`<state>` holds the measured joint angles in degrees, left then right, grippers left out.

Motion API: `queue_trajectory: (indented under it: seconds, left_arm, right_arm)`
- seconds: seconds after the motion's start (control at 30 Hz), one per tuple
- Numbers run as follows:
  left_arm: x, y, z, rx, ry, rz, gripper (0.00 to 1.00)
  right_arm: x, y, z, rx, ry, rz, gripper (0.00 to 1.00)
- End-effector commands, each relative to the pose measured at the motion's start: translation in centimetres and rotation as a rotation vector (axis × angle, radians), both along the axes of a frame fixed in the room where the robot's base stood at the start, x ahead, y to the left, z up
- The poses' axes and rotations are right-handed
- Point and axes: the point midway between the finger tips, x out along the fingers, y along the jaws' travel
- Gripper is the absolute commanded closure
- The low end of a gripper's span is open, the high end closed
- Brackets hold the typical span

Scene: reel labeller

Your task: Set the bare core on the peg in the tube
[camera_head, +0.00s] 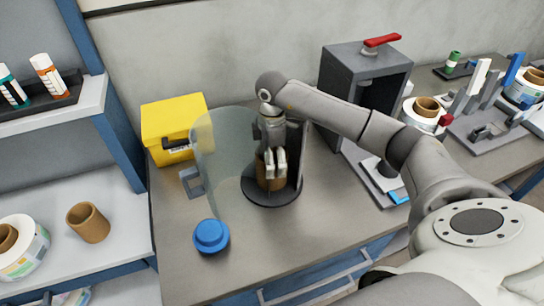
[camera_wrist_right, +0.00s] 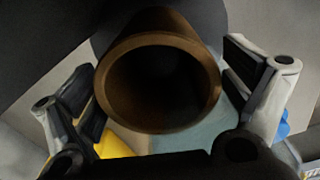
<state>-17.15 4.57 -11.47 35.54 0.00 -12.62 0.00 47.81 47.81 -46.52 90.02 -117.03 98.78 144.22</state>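A brown bare core (camera_head: 270,180) stands upright inside the clear tube (camera_head: 222,160), at the dark round base (camera_head: 262,198) in the head view. In the right wrist view, the core (camera_wrist_right: 158,118) shows its open end, with a dark inside. No peg can be made out; the core may hide it. My right gripper (camera_head: 273,165) reaches into the tube from above, over the core. In the wrist view its fingers stand wide on both sides of the core, with a narrow gap at each side. My left gripper is not in view.
A yellow box (camera_head: 178,118) stands behind the tube at left, and a blue knob (camera_head: 211,236) in front. A grey press (camera_head: 365,80) with a red handle stands at right. A second core (camera_head: 88,223) and a labelled reel (camera_head: 24,246) lie on the left shelf.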

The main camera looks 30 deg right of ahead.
Motion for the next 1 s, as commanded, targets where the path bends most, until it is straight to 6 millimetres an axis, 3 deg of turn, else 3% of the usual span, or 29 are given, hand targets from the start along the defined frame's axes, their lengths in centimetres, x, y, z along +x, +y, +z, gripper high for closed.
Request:
queue_trajectory:
  seconds: [0.37,0.8,1.0]
  left_arm:
    - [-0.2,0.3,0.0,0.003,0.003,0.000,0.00]
    - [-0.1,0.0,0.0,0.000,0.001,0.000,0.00]
    - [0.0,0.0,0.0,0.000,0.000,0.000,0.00]
  right_arm:
    - [0.3,-0.2,1.3,-0.001,-0.010,-0.003,0.00]
    - [0.2,-0.1,10.0,-0.002,-0.011,-0.003,0.00]
    - [0.1,-0.1,11.9,-0.001,-0.007,-0.003,0.00]
